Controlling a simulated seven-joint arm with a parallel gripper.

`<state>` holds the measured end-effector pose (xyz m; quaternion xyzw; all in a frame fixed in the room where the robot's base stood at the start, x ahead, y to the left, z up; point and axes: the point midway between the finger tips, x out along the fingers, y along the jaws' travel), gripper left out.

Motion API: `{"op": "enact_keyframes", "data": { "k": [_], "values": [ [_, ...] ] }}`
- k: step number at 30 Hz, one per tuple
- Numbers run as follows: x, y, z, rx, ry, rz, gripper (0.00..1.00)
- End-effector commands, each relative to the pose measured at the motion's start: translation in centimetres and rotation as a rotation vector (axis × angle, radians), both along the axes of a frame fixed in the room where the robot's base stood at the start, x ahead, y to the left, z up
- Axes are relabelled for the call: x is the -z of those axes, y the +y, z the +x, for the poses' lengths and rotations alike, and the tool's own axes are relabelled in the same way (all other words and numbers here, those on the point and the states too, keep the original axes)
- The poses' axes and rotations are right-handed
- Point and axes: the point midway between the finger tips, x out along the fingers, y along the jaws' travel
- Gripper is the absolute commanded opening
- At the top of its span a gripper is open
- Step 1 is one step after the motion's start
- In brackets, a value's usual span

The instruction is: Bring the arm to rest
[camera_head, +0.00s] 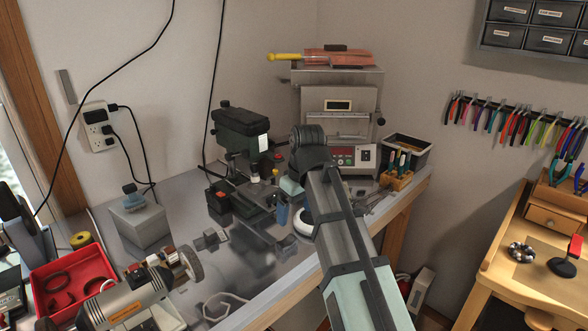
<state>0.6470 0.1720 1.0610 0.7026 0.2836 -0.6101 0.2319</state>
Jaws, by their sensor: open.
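My arm (345,240) reaches up from the bottom edge, right of the middle, over the metal workbench (185,215). Its dark rounded joint (310,148) shows in front of the small kiln or oven. I cannot make out my gripper or its fingertips; the arm hides part of the bench behind it. Nothing is seen held.
A green drill press (240,135) and the grey oven (340,105) stand at the back. A red tray (72,283) and a motor-like machine (130,305) are front left. A wooden bench (525,265) is right. Hanging pliers (515,120) line the wall.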

Motion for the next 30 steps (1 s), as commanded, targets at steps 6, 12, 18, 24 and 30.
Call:
{"op": "enact_keyframes", "data": {
  "k": [6,12,18,24,30],
  "values": [
    [3.8,-5.8,1.7,0.167,0.074,0.059,0.87],
    [7.5,-11.8,2.5,0.346,0.149,0.134,0.87],
    [10.2,-16.3,2.7,0.483,0.204,0.193,0.87],
    [12.0,-19.4,2.6,0.577,0.241,0.235,0.87],
    [14.5,-20.2,2.1,0.622,0.271,0.237,0.87]
  ]
}}
